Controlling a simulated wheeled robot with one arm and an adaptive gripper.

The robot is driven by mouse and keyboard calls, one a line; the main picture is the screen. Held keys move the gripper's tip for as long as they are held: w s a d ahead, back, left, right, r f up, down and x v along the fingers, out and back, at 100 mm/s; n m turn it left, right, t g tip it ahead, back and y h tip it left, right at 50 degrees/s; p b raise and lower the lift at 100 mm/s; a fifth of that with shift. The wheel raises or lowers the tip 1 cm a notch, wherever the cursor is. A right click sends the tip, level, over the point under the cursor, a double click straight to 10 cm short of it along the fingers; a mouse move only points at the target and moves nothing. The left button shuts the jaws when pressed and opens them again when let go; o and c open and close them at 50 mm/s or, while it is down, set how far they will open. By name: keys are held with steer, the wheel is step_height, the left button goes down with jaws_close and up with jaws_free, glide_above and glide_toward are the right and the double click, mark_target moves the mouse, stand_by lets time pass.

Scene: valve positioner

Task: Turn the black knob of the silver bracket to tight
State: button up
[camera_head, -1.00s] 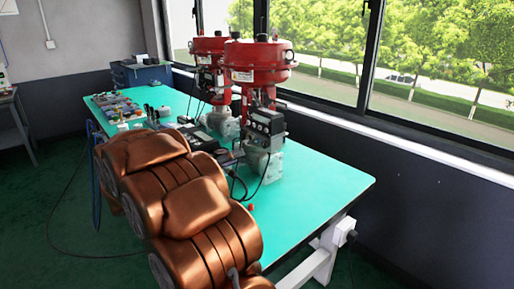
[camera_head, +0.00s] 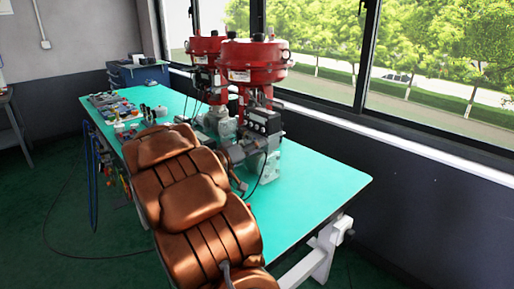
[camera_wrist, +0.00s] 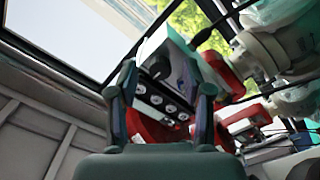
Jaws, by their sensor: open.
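The black knob (camera_wrist: 158,70) is round and sits on the dark front face of a small box with silver sides (camera_wrist: 150,47). Several round fittings show below it in the wrist view. My gripper (camera_wrist: 164,88) is open, with one finger on each side of the box face; the knob appears between the fingertips, and I cannot tell whether they touch anything. In the head view, the silver-and-black positioner box (camera_head: 263,122) is on the nearer red valve. My gripper (camera_head: 238,152) is close in front of it, partly hidden by my copper arm. The knob's setting mark is not readable.
The nearer red valve actuator (camera_head: 254,62) and a second one (camera_head: 204,46) stand on the green table (camera_head: 320,185). Black cables hang by the positioner. Small parts (camera_head: 112,105) lie at the far left. The table's right end is clear.

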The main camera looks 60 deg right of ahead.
steer(key=shift+d, duration=0.1)
jaws_close()
stand_by(0.5)
